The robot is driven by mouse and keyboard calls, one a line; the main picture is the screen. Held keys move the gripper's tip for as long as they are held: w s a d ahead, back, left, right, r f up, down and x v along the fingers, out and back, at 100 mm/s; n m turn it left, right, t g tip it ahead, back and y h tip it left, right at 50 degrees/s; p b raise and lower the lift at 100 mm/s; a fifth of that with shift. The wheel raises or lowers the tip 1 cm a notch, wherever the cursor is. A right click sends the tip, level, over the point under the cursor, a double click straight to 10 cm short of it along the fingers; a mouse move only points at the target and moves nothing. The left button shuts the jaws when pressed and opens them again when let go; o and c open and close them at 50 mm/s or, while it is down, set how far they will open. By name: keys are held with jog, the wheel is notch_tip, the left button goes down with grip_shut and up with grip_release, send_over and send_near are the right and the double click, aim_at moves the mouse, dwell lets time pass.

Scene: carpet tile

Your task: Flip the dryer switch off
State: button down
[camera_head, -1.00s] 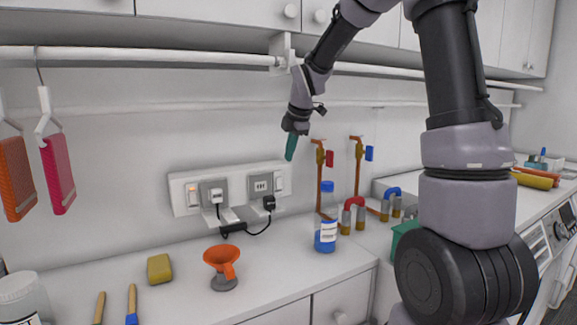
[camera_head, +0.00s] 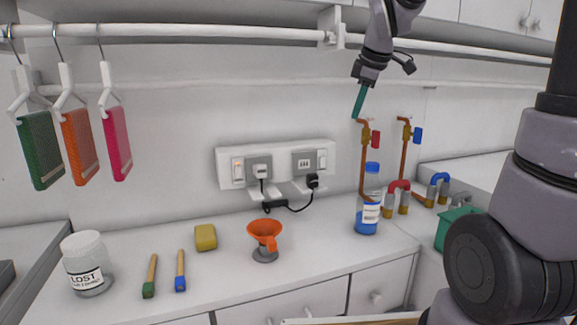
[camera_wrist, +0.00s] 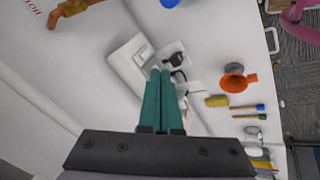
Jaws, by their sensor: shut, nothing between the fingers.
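A white wall panel (camera_head: 228,172) holds two sockets with plugs and a rocker switch at each end. The left switch (camera_head: 238,169) has a faint orange tint; the right switch (camera_head: 322,159) looks plain white. No label shows which is the dryer's, and their positions are too small to tell. My gripper (camera_head: 357,112) has teal fingers, shut and empty, pointing down. It appears above and right of the panel, near the top of a copper pipe. In the wrist view, the shut fingers (camera_wrist: 161,72) overlap the panel (camera_wrist: 122,66) from the camera's angle; contact is not visible.
Copper pipes with a red valve (camera_head: 371,137) and blue valve (camera_head: 417,135) stand right of the panel. A rail (camera_head: 200,33) runs above; colored hangers hang left.

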jog(key=s+d+m+t, duration=0.1)
jog(key=s+d+m, duration=0.1)
jog(key=s+m, duration=0.7)
jog(key=s+d+m, duration=0.2)
jog(key=s+m, duration=0.7)
jog(key=s, duration=0.1)
jog(key=shift+s+d+r+t+y, duration=0.15)
jog(key=shift+s+r+t+y, duration=0.15)
jog(key=shift+s+r+t, duration=0.1)
